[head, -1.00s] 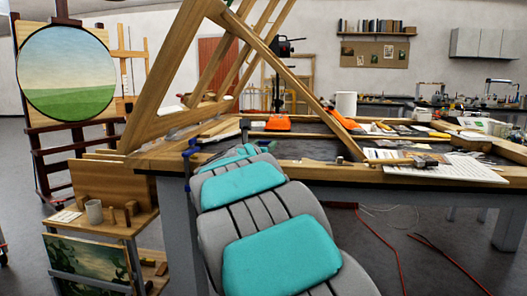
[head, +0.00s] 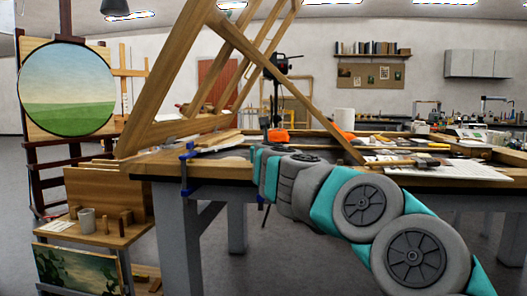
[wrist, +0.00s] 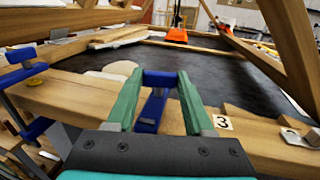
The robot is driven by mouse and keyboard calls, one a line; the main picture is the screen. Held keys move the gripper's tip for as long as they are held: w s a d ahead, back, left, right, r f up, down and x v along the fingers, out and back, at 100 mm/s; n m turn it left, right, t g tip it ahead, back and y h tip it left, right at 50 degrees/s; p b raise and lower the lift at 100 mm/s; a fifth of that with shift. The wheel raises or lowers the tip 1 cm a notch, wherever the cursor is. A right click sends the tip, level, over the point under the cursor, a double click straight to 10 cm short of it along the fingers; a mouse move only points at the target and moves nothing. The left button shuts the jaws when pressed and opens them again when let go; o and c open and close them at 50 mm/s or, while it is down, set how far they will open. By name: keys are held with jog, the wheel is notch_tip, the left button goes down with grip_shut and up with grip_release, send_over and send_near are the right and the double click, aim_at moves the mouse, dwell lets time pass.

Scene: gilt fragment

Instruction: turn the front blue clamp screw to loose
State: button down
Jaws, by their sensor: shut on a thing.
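In the wrist view, my gripper (wrist: 160,76) has green fingers on both sides of a blue clamp part (wrist: 152,108) at the table's wooden edge. The fingertips touch its blue top. My gripper is shut on this blue clamp part, though the screw itself is hard to make out. In the head view, a blue clamp (head: 186,153) shows at the table's left corner. My arm hides the gripped clamp and my gripper there.
A large wooden frame (head: 163,75) leans over the table (head: 155,168). An orange object (head: 277,136) stands on the tabletop beyond. A tag marked 3 (wrist: 223,122) sits right of my gripper. A shelf unit with a mug (head: 87,217) stands at left.

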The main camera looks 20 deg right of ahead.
jog(key=shift+y, duration=0.5)
jog(key=n+y+p, duration=0.1)
jog(key=n+t+y+p, duration=0.1)
jog(key=shift+d+r+p, duration=0.15)
jog(key=shift+r+p, duration=0.05)
jog(key=shift+p, duration=0.2)
jog(key=n+y+p, duration=0.2)
jog(key=y+p, duration=0.1)
jog(key=shift+d+f, duration=0.1)
jog(key=shift+d, duration=0.25)
jog(key=n+y+p, duration=0.1)
jog(key=y+p, duration=0.1)
jog(key=y, duration=0.1)
jog(key=shift+n, duration=0.4)
jog(key=shift+w+d+f+n+g+y+p, duration=0.15)
jog(key=shift+n+g+y+p, duration=0.2)
jog(key=shift+n+y, duration=0.9)
jog(key=shift+s+d+f+n+g+y+p, duration=0.1)
jog(key=shift+n+g+y, duration=0.5)
jog(key=shift+y, duration=1.15)
jog(key=shift+r+n+g+y, duration=0.1)
jog(key=shift+n+g+y, duration=0.25)
jog(key=shift+n+y, duration=0.55)
jog(key=shift+r+y, duration=0.1)
jog(key=shift+y, duration=0.2)
